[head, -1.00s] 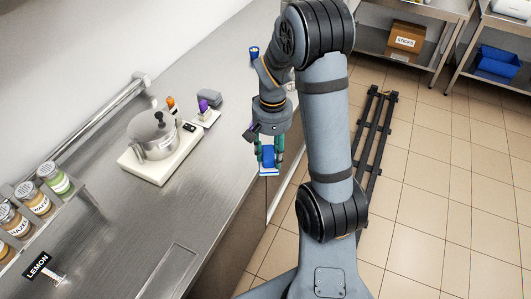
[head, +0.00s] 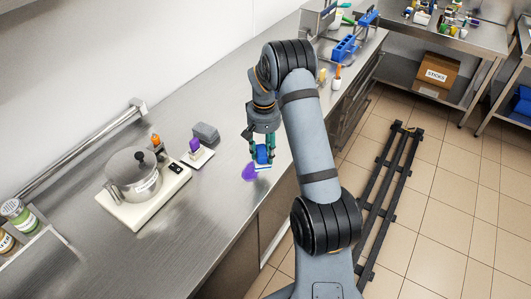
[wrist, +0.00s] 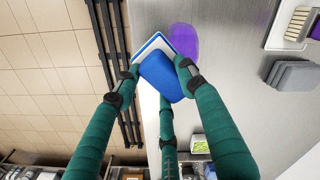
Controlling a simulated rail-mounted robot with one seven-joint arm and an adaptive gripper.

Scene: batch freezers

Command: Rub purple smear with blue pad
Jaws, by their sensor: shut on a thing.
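The blue pad (wrist: 165,78) has a white underside and is clamped between the green fingers of my gripper (wrist: 155,72). In the head view the pad (head: 262,155) is held low over the front part of the steel counter, and my gripper (head: 261,150) points down onto it. The purple smear (head: 249,172) lies on the counter just left of and nearer than the pad. In the wrist view the smear (wrist: 184,40) shows past the pad's upper right edge. The pad may cover part of it. I cannot tell whether the pad touches the counter.
A lidded pot (head: 135,172) stands on a white base on the left. A grey block (head: 205,132) and a purple-topped brush (head: 195,147) on a white tray sit behind the smear. The counter's front edge is close on the right. Bare counter lies to the near left.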

